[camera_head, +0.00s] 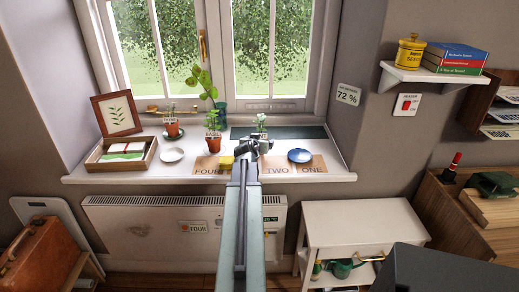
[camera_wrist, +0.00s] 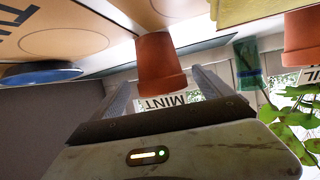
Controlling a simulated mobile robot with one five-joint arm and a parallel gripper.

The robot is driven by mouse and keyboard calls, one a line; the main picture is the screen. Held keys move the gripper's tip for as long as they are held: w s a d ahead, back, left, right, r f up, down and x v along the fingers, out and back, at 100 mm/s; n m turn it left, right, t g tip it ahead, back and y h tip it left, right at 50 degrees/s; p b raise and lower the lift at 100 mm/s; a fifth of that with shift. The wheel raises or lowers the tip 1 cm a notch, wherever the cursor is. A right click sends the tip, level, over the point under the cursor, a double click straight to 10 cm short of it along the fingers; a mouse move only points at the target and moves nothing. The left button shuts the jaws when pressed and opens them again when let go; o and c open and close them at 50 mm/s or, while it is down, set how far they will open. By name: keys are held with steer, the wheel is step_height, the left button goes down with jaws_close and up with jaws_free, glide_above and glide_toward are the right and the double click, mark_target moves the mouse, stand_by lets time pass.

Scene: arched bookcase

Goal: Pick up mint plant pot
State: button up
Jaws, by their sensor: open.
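The mint plant (camera_head: 261,121) stands on the windowsill, its pot mostly hidden behind my gripper (camera_head: 253,145) in the head view. In the wrist view, which is turned over, the terracotta mint pot (camera_wrist: 161,62) shows with its white MINT label (camera_wrist: 166,101). My gripper (camera_wrist: 163,82) is open, with one finger on either side of the label and the pot's rim. I cannot tell whether either finger touches the pot.
The basil pot (camera_head: 213,144) stands left of my gripper, with a yellow block (camera_head: 226,161) near it. A blue dish (camera_head: 299,156) lies to the right on a numbered board (camera_head: 318,163).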

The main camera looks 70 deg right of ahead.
steer(key=shift+x, duration=1)
steer(key=shift+a, duration=0.1)
steer(key=c, duration=1.7)
steer(key=shift+r, duration=0.15)
steer(key=shift+c, duration=0.2)
step_height(320, 180, up, 10)
steer(key=p, duration=1)
steer(key=shift+w, duration=0.1)
